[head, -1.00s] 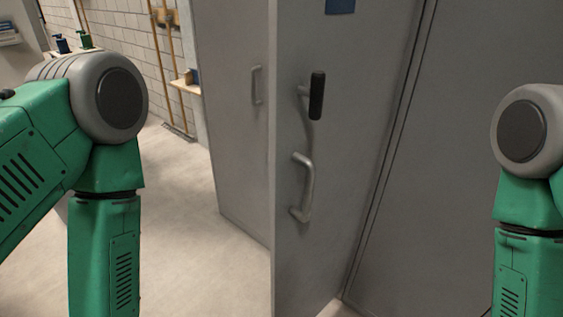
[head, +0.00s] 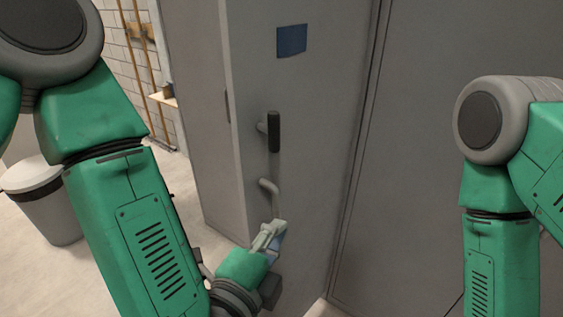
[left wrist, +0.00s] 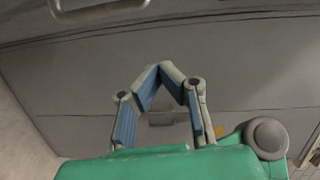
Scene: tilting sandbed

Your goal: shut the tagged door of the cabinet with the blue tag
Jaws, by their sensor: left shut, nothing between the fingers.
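The grey tagged door (head: 320,130) bears a blue tag (head: 292,40). It stands at an angle to the grey panel on its right, so it looks open. On it are a black-gripped lever (head: 273,132) and, below, a curved metal pull handle (head: 269,186). My left gripper (head: 279,229) is low in front of the door, by the handle's lower end, partly covering it. Contact cannot be told. In the left wrist view its fingertips (left wrist: 160,68) meet, shut and empty, before a grey surface. My right arm shows at the right, its gripper out of frame.
Another grey panel (head: 190,110) stands left of the tagged door. A large grey panel (head: 440,40) fills the right. A grey bin (head: 52,215) stands on the pale floor at the left. A small wooden shelf (head: 163,100) is on the tiled wall behind.

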